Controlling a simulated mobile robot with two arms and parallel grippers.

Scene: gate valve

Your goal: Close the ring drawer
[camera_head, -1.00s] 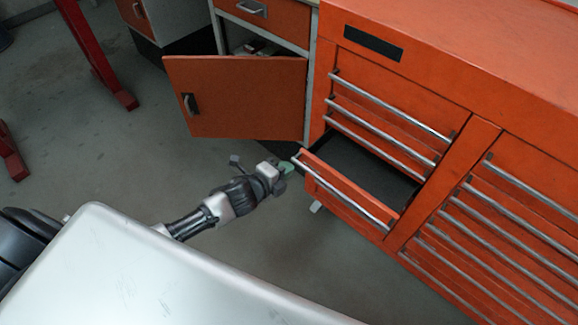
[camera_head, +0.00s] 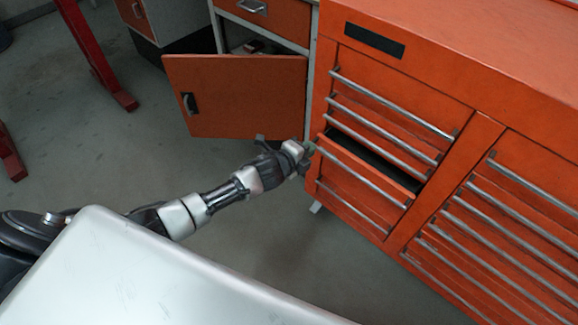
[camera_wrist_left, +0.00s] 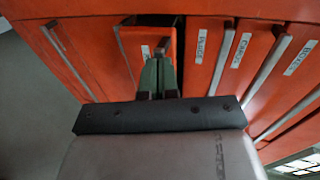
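The partly open orange drawer (camera_head: 350,170) sticks out of the left column of the tool cabinet, with a dark gap showing behind its front. Its silver handle bar (camera_head: 365,178) runs along the top of the front. My left gripper (camera_head: 309,150) is at the left end of this drawer front, by the end of the handle. In the left wrist view its green fingers (camera_wrist_left: 158,76) are together and point at the drawer front. The fingertips look close to or touching it; exact contact is hard to tell. My right gripper is not in view.
A cabinet door (camera_head: 240,95) hangs open to the left of the drawer. Other drawers with long bar handles (camera_head: 390,105) are shut above and to the right. A red stand (camera_head: 95,55) is at the left. The floor (camera_head: 290,255) in front of the drawer is clear.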

